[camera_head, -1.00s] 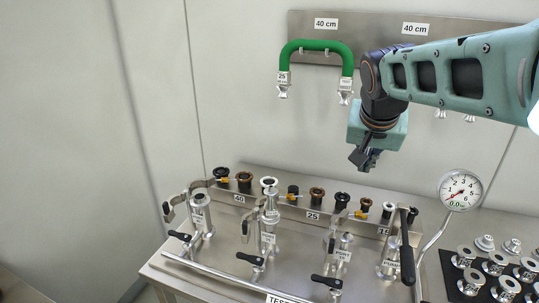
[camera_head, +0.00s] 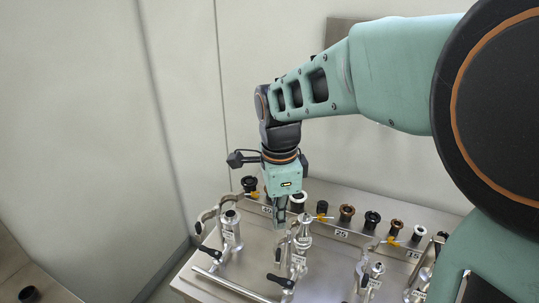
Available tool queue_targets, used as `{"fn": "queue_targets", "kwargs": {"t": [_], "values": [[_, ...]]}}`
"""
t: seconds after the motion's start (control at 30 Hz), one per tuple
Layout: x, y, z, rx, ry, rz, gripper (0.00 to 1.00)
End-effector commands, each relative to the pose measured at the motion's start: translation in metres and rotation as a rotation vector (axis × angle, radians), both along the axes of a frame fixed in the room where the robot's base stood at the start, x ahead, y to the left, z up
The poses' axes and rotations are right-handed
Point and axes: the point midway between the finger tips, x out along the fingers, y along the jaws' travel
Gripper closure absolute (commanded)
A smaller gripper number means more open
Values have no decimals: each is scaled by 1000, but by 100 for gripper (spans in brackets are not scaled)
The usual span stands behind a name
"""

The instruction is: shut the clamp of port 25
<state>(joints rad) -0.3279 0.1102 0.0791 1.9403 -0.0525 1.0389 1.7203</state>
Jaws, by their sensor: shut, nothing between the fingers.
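Several metal ports stand upright on the steel test bench (camera_head: 265,268). Their own tags are too small to read, so I cannot tell for certain which is port 25. The left port (camera_head: 230,222) has a hooked clamp (camera_head: 204,217) swung out on its left. The middle port (camera_head: 303,236) has a curved clamp (camera_head: 281,248) on its left side, which looks open. A third port (camera_head: 376,272) stands further right with its clamp standing beside it. My gripper (camera_head: 281,221) points down, shut and empty, just left of and behind the middle port's top. I cannot tell whether it touches anything.
A rail behind the ports carries several dark, brown and white fittings (camera_head: 347,212) and size labels, one reading 25 (camera_head: 341,233). My arm covers the right side. The wall is close behind the bench.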

Motion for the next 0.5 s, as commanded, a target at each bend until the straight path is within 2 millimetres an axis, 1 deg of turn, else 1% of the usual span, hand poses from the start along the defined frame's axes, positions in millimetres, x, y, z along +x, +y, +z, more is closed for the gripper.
{"fn": "queue_targets", "kwargs": {"t": [0.03, 0.1, 0.2, 0.37, 0.5], "values": [[-8, 6, 3, 6, 26, -37, 100], [-16, 11, 1, 11, 48, -78, 100], [-21, 16, -1, 16, 64, -105, 100], [-22, 16, -9, 15, 66, -110, 100], [-22, 16, -20, 15, 65, -108, 100]]}}
